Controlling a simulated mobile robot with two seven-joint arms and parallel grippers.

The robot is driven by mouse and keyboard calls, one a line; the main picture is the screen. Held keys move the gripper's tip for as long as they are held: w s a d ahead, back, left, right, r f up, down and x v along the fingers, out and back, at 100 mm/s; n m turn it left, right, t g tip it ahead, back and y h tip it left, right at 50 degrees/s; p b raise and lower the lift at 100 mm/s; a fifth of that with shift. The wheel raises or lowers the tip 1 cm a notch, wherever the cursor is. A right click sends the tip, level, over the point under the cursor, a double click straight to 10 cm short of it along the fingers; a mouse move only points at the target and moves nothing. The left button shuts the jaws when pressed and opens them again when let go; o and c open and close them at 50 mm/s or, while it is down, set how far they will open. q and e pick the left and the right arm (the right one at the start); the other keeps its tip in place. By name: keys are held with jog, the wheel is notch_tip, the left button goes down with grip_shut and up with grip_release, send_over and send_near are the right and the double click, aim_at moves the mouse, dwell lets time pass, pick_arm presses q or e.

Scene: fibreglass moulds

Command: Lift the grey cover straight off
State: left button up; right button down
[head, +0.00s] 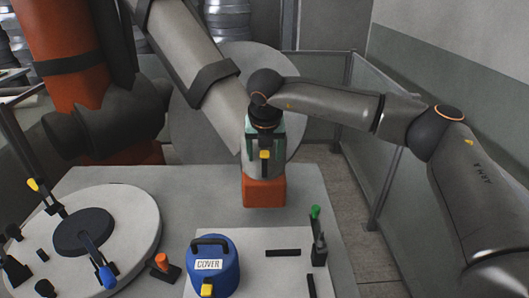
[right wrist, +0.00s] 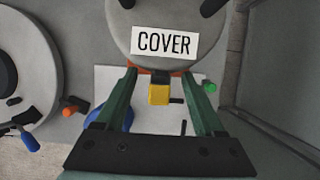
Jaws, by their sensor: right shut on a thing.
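The grey cover (head: 264,171) sits directly above an orange base (head: 264,193) in the middle of the head view. No gap shows between them. In the right wrist view the cover (right wrist: 163,58) carries a white COVER label, with an orange edge below it. My right gripper (head: 265,150) points down from above and is shut on the cover. Which part its green fingers hold is hidden. A yellow tab shows between the fingers, also in the right wrist view (right wrist: 159,92). My left gripper is not in view.
A blue pot (head: 226,272) with black handle and COVER label stands in front on a white sheet (head: 277,240). A green-topped peg (head: 316,225) is right. A round pale mould (head: 135,215) and orange knob (head: 161,261) are left. Large orange-and-grey machinery (head: 190,45) stands behind.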

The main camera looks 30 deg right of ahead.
jog(key=shift+w+d+r, duration=0.1)
jog(key=shift+w+r, duration=0.05)
jog(key=shift+r, duration=1.75)
notch_tip(320, 180, up, 8)
jog(key=shift+r+p, duration=0.15)
jog(key=shift+p, duration=0.2)
